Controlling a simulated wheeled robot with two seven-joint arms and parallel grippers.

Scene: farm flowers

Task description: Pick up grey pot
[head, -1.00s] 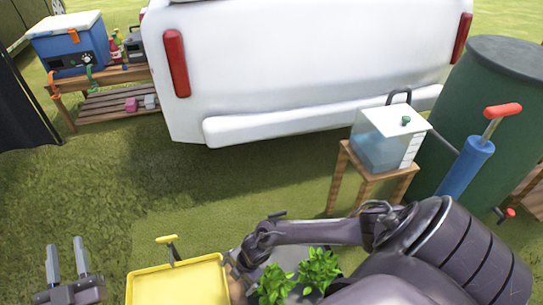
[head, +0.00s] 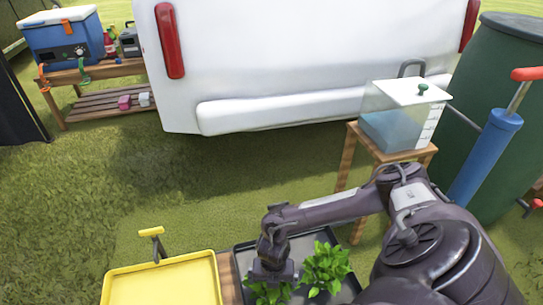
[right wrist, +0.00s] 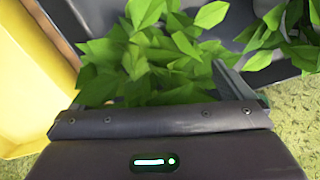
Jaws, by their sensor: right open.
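My right gripper (head: 271,277) reaches down over the left of two leafy green plants (head: 262,293) in a dark grey tray (head: 325,236). In the right wrist view the gripper (right wrist: 158,85) is open, with this plant's leaves (right wrist: 160,50) between and beyond its fingers. A second leafy plant (head: 327,268) stands to the right in the tray; its leaves also show in the right wrist view (right wrist: 290,30). No grey pot can be made out; any pot under the leaves is hidden. My left gripper is out of view.
A yellow tray (head: 165,272) with an upright handle lies just left of the grey tray. A water container (head: 400,112) on a wooden stand, a blue pump (head: 485,155) and a green barrel (head: 510,70) stand at right. Grass is clear at left.

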